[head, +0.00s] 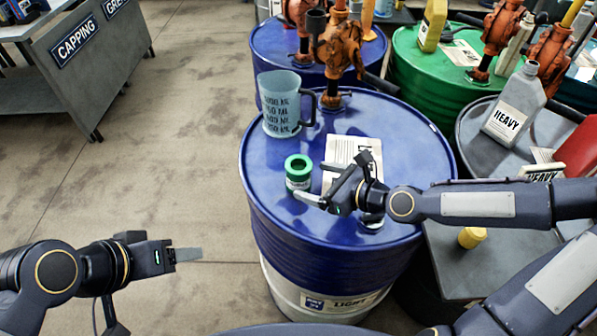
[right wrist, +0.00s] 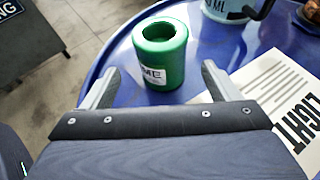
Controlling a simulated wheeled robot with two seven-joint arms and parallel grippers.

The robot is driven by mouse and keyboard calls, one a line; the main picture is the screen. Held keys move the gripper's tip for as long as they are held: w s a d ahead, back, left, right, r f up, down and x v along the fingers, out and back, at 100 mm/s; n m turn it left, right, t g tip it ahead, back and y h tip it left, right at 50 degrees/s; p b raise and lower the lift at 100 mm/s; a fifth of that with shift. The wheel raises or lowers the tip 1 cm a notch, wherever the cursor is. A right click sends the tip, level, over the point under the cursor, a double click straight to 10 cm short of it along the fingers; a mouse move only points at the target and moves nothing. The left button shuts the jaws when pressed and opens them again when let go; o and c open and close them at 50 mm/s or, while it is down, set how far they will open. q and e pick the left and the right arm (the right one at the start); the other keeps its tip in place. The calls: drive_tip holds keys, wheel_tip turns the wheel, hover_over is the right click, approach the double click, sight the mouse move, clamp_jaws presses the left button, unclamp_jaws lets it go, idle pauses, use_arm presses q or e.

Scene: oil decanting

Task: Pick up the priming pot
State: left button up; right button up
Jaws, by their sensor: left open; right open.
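The priming pot (head: 298,181) is a small green open-topped pot with a white label, standing upright on the blue drum (head: 415,150). In the right wrist view the pot (right wrist: 161,55) stands just ahead of the fingertips, roughly centred between them. My right gripper (head: 318,184) is open and low over the drum top, with its fingers pointing at the pot; it holds nothing. Its two fingers also show in the right wrist view (right wrist: 160,78). My left gripper (head: 198,254) is open and empty, over the floor left of the drum.
A translucent measuring jug (head: 281,105) stands behind the pot, beside an orange hand pump (head: 341,45). A printed "LIGHT" sheet (right wrist: 275,95) lies right of the pot. A grey drum with a "HEAVY" bottle (head: 515,105) stands to the right. Open floor (head: 180,150) lies left.

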sight(310, 179)
drive_tip(key=shift+x, duration=2.95)
drive_tip(key=shift+w+d+f, duration=0.1)
drive_tip(key=shift+d, duration=0.05)
drive_tip(key=c, duration=1.2)
drive_tip(key=shift+c, duration=0.5)
